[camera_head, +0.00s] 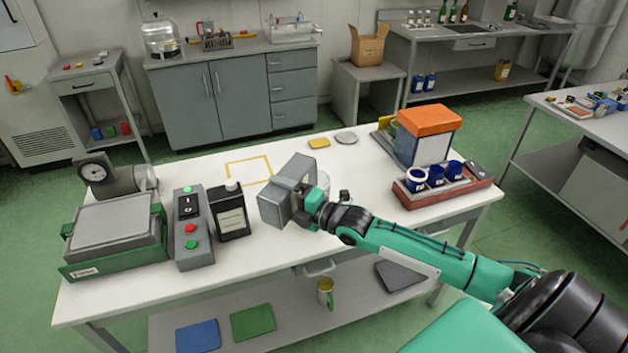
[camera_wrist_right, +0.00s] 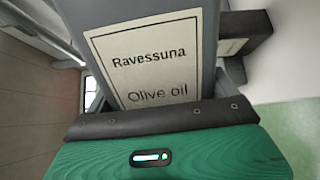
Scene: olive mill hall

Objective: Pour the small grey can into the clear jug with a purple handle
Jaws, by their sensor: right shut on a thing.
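My right gripper (camera_head: 308,203) comes in from the right above the white table. It is shut on the small grey can (camera_head: 275,208), which it holds tilted over the middle of the table. In the right wrist view the can fills the space between the fingers, and its label (camera_wrist_right: 150,60) reads "Ravessuna Olive oil". A bit of something clear (camera_head: 323,180) shows just behind the gripper; I cannot tell whether it is the jug. No purple handle shows. My left gripper is not in view.
On the white table (camera_head: 380,165), a dark labelled can (camera_head: 231,212), a button box (camera_head: 191,228) and a green-grey machine (camera_head: 115,235) stand left. A red tray (camera_head: 447,192) with blue cups and an orange-topped box (camera_head: 428,135) stand right. A yellow outline (camera_head: 248,160) lies behind the held can.

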